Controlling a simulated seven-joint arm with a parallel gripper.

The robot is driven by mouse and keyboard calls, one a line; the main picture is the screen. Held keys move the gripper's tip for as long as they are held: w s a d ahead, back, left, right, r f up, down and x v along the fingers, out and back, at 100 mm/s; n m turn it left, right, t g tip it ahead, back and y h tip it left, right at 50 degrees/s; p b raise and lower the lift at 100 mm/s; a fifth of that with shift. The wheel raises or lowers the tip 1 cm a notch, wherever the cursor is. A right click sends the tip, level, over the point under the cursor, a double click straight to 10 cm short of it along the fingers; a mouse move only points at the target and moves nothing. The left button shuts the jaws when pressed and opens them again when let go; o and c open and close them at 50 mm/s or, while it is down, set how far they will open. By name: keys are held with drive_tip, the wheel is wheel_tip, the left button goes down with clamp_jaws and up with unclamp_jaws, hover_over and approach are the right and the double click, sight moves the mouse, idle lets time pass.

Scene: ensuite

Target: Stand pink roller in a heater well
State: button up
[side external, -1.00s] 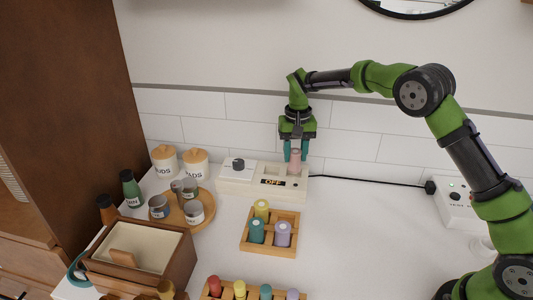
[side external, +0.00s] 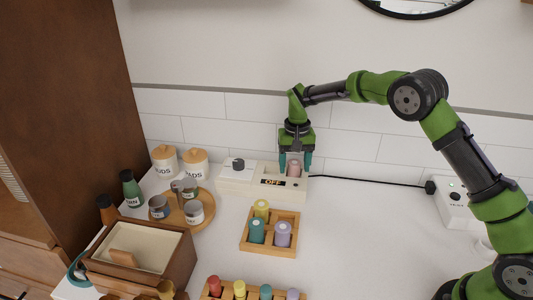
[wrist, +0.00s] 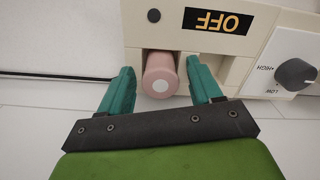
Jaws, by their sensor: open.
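The pink roller (side external: 293,169) stands in the right end of the white heater (side external: 238,183), in a well; it looks upright. In the wrist view the roller (wrist: 160,75) sits in a recess below the OFF display, its round end facing the camera. My gripper (side external: 295,162) is open around the roller. Its teal fingers (wrist: 163,88) are on either side, with a gap to the roller on both sides. The bottom of the well is hidden.
A wooden rack (side external: 270,245) with yellow, teal and purple rollers stands in front. A black cord (side external: 370,182) runs right to a white outlet box (side external: 455,206).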

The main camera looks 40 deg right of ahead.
sight(295, 163)
drive_tip(key=s+r+t, duration=0.1)
drive_tip(key=s+r, duration=0.2)
drive_tip(key=r, duration=0.7)
drive_tip(key=s+r, duration=0.3)
drive_tip(key=r, duration=0.6)
drive_tip(key=s+r+n+t+y, duration=0.1)
drive_tip(key=s+r+t, duration=0.25)
drive_tip(key=s, duration=0.55)
drive_tip(key=s+a+f+t, duration=0.1)
drive_tip(key=s, duration=0.7)
drive_tip(key=s+a+f+n+t+y, duration=0.1)
drive_tip(key=s+f, duration=0.1)
drive_tip(key=s, duration=0.5)
drive_tip(key=shift+s+f+t, duration=0.3)
drive_tip(key=shift+s+t, duration=0.05)
drive_tip(key=shift+s, duration=0.05)
drive_tip(key=shift+a, duration=0.1)
